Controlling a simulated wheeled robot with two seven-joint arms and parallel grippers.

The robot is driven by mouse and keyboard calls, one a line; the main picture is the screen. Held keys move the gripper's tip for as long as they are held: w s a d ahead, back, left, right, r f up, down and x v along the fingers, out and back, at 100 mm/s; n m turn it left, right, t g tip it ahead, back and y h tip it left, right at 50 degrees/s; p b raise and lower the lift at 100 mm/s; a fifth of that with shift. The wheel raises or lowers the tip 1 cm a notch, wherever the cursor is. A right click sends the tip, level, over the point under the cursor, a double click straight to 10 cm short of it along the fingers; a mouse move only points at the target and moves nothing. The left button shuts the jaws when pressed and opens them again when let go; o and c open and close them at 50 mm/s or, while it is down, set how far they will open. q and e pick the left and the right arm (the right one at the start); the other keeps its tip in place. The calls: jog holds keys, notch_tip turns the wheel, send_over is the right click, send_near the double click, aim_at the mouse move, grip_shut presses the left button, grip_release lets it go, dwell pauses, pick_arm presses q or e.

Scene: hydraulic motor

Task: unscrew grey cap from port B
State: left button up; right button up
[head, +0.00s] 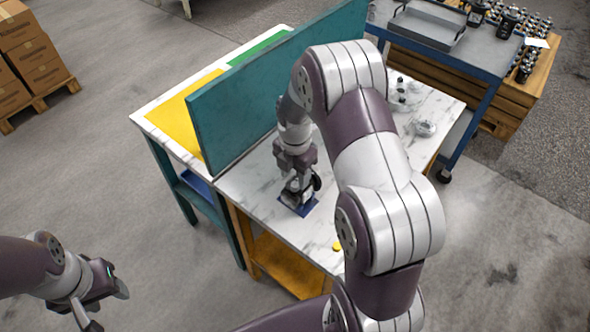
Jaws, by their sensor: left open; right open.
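My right gripper (304,182) points down from its arm at the dark and metallic hydraulic motor (294,199), which sits on a small blue mat (308,210) on the marble-topped table. The gripper is at the top of the motor and hides part of it. The grey cap and port B cannot be made out at this size, and contact cannot be told. The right gripper is open. My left gripper (108,307) is open and empty, over the floor at the lower left, well away from the table.
A teal divider panel (235,115) stands along the left side of the marble table (245,190). A small yellow piece (337,246) lies near the front edge. Round dishes (425,128) are at the back right. A blue cart (480,52) stands behind.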

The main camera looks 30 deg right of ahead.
jog(key=shift+f, duration=0.8)
jog(key=shift+f+b, duration=0.35)
jog(key=shift+r, duration=0.1)
grip_shut()
jog(key=shift+p, duration=0.35)
